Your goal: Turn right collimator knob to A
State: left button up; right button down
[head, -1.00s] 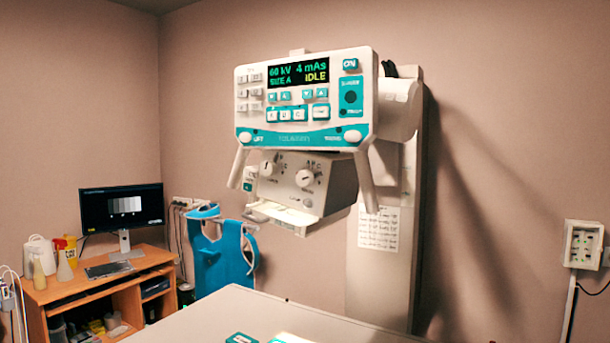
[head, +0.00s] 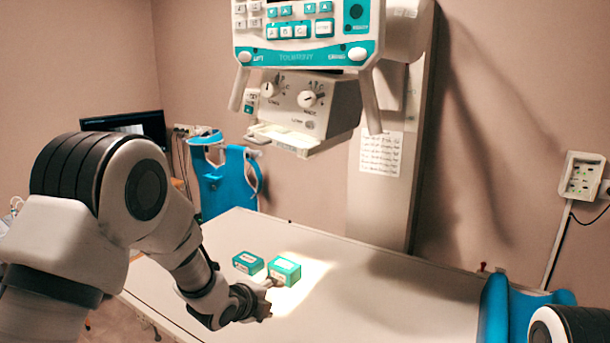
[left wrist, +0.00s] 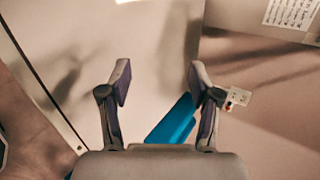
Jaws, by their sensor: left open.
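The right collimator knob (head: 308,99) is a pale round knob on the front of the collimator box (head: 338,106), below the control console. Small letters ring it, too small to read surely. The left knob (head: 268,90) sits beside it. My left gripper (head: 262,298) is low over the table, near two small boxes and well below the knobs. In the left wrist view my left gripper (left wrist: 158,88) is open with nothing between its fingers. My right gripper is not seen; only a piece of my right arm shows at the lower right.
The console (head: 300,57) hangs above the collimator. A blue cushion (head: 495,308) lies at the right. The air between table and collimator is clear.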

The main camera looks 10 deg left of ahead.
aim_at(305, 101)
pick_arm(q)
jog(key=w+d+r+m+t+h, duration=0.15)
jog(key=r+m, duration=0.45)
jog(key=r, duration=0.8)
jog(key=w+d+r+m+t, duration=0.1)
jog(key=r+m+t, duration=0.35)
jog(key=r, duration=0.95)
jog(key=w+d+r+m+t+h, duration=0.1)
jog(key=w+r+m, duration=0.1)
jog(key=r+m, duration=0.9)
jog(key=w+r+n+p, duration=0.1)
jog(key=w, duration=0.1)
jog(key=w+d+r+n+p, duration=0.1)
jog(key=w+p, duration=0.1)
jog(key=w, duration=0.1)
jog(key=w+d+r+n+p, duration=0.1)
jog(key=w+p, duration=0.1)
jog(key=shift+w+r, duration=0.15)
jog(key=shift+w+d, duration=0.1)
jog(key=c, duration=1.1)
